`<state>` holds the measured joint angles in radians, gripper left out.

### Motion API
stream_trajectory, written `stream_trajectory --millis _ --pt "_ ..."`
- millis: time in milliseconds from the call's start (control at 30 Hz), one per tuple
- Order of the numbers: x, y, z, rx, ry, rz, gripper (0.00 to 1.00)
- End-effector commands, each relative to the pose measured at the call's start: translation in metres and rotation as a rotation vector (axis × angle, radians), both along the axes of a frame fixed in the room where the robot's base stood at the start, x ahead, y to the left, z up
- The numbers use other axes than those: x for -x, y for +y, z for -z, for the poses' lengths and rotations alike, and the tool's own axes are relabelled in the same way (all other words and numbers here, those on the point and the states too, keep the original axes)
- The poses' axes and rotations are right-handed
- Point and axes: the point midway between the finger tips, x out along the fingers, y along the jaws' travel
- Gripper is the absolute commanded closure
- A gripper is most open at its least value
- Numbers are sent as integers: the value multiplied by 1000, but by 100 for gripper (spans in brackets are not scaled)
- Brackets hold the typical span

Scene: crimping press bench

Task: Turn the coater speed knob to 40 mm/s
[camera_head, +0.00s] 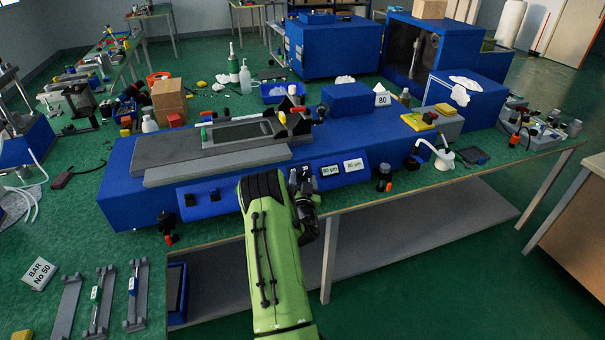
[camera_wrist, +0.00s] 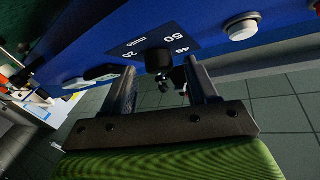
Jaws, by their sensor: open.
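The blue coater (camera_head: 118,185) lies along the bench, with a sloped control panel at its front. I cannot tell which mark the knob points to. My gripper (camera_wrist: 160,68) is open, with one finger on each side of the knob; contact is not clear. In the head view my gripper (camera_head: 304,188) is at the panel's front and hides most of the knob area.
A white round button (camera_wrist: 243,28) is near the knob in the wrist view. A black-topped red item (camera_head: 384,180) stands at the bench front. Floor in front of the bench is clear.

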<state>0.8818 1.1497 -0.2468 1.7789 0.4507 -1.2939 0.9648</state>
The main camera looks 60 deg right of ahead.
Motion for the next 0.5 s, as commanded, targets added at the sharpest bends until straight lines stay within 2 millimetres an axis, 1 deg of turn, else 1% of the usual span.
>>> stream_trajectory --millis 100,300,367,500 --pt "-3 -5 1 -1 1 -3 42" --pt "-3 -5 1 -2 0 -2 42" --pt "-3 -5 1 -2 0 -2 49" --pt "-3 -5 1 -2 0 -2 71"
